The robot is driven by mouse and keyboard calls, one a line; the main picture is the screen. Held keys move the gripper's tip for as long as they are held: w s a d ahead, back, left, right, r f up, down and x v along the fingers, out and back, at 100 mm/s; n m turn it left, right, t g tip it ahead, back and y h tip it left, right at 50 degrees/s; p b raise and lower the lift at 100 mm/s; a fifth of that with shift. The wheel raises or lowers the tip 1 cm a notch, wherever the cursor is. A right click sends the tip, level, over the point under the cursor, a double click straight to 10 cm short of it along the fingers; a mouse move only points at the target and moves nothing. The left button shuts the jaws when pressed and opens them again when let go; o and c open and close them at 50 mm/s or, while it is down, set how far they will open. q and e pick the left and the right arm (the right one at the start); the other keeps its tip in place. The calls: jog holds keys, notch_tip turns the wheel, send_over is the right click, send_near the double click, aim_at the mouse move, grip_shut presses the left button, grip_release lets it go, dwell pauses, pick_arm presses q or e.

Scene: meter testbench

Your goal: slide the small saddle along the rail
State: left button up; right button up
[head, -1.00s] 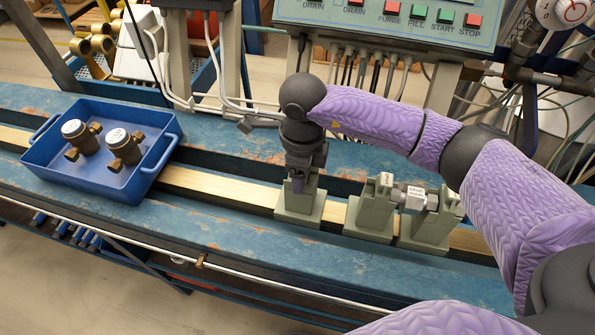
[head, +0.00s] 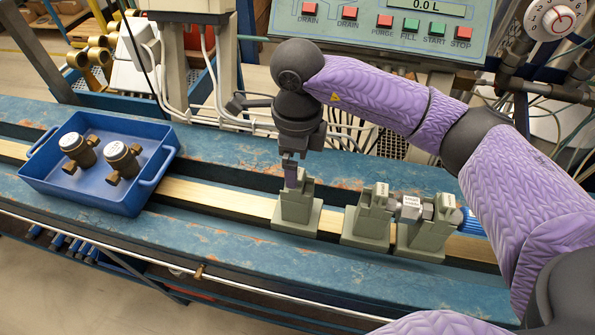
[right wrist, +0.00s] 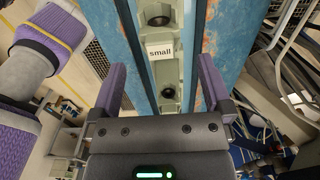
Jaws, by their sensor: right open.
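Several grey-green saddles stand in a row on the rail (head: 238,204). The leftmost saddle (head: 297,212) is under my right gripper (head: 290,174), whose fingers are by the top of its upright. In the right wrist view my right gripper (right wrist: 162,88) is open, with one finger on each side of a grey-green piece. A white label reading "small" (right wrist: 160,50) shows just ahead of the fingertips. I cannot tell whether the fingers touch the saddle. My left gripper is not in view.
The middle saddle (head: 368,222) and right saddle (head: 428,232) stand close together, with a labelled fitting (head: 412,208) between them. A blue tray (head: 60,190) with two brass meters stands at the left. The rail between tray and leftmost saddle is clear. A button panel (head: 400,12) is behind.

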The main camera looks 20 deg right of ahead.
notch_tip(320, 180, up, 3)
jog(key=shift+r, duration=0.15)
dwell(0.3)
